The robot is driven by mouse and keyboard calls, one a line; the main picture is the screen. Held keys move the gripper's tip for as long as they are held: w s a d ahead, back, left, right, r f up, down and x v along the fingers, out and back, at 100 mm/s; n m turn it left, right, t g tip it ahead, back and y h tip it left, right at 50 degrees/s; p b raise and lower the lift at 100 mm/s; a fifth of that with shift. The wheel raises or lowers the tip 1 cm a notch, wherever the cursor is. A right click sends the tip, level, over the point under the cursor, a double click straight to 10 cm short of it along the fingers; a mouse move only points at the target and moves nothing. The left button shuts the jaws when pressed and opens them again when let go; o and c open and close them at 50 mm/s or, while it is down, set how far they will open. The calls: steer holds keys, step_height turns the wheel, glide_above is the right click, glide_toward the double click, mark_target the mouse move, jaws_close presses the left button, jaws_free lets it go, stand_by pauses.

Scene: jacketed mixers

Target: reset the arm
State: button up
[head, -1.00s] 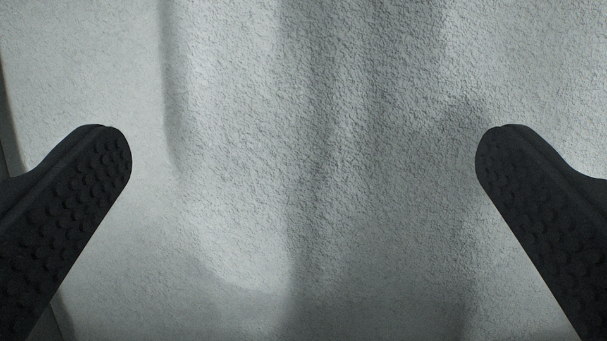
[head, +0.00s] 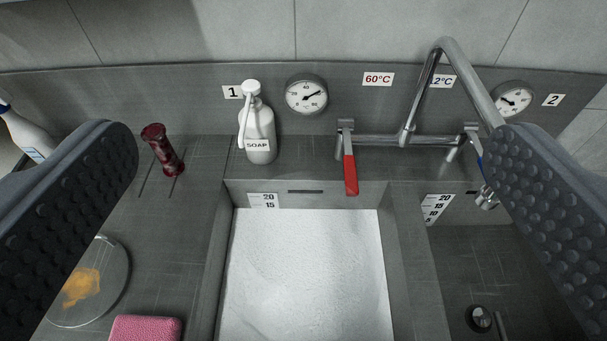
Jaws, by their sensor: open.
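My gripper (head: 315,160) is open and empty, its two dark studded fingers wide apart at the left and right of the head view. It is above a grey double sink unit. Between the fingers show the left basin (head: 305,285), filled with something white, and the tap (head: 440,90) with its red lever (head: 350,175). A blue lever is partly hidden by the right finger.
A soap bottle (head: 257,135) and a round gauge (head: 306,95) are at the back. A glass dish with an orange smear (head: 82,287) and a pink sponge (head: 146,328) are at front left. The right basin (head: 465,255) holds a dark knob.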

steer(key=shift+s+r, duration=0.35)
steer(key=shift+r, duration=0.15)
steer(key=shift+r, duration=0.1)
step_height(320, 180, up, 4)
steer(key=p, duration=0.4)
